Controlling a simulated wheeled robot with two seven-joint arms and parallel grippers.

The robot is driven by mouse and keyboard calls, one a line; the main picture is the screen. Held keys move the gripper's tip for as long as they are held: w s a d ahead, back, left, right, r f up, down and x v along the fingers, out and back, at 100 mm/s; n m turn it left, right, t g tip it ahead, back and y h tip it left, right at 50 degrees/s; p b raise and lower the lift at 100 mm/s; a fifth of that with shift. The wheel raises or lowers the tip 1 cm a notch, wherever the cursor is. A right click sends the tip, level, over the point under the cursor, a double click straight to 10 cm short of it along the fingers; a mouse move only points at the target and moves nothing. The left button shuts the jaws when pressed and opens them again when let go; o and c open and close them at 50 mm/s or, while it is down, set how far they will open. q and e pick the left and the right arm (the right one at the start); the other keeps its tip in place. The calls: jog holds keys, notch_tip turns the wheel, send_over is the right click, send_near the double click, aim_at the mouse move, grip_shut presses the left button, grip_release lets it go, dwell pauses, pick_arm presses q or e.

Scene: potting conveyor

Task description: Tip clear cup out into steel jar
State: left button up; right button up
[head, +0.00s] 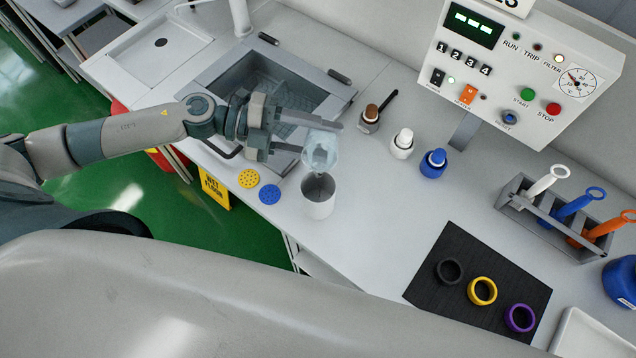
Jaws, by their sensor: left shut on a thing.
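My left gripper (318,137) reaches in from the left and is shut on the clear cup (321,155). The cup is see-through and pale, held in the air just above and behind the steel jar in the picture. It looks tilted, but its exact angle and contents are hard to make out. The steel jar (318,205) stands upright on the white worktop, with its open mouth showing a grey inside. The lower part of the cup appears close to the jar's far rim; I cannot tell whether they touch. My right gripper is out of view.
A sink (225,72) lies behind my left arm. Yellow (248,179) and blue (270,194) perforated discs lie left of the jar. A black mat (440,262) holds three rings.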

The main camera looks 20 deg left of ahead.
pick_arm(q)
jog(key=shift+f+b, duration=0.1)
jog(key=shift+b, duration=0.25)
jog(key=shift+s+r+m, duration=0.15)
jog(key=shift+r+m, duration=0.15)
jog(key=shift+m, duration=0.1)
jog(key=shift+s+d+r+m+t, duration=0.1)
jog(key=shift+s+r+m+t, duration=0.2)
jog(key=shift+r, duration=0.15)
jog(key=shift+r, duration=0.45)
jog(key=shift+f+m, duration=0.15)
jog(key=shift+m, duration=0.35)
jog(key=shift+f+m+b, duration=0.2)
jog(key=shift+m+b, duration=0.2)
jog(key=shift+b, duration=0.05)
jog(key=shift+s+r+m+t, duration=0.15)
jog(key=shift+r+m+t, duration=0.05)
jog(key=shift+m+t, duration=0.2)
dwell(0.4)
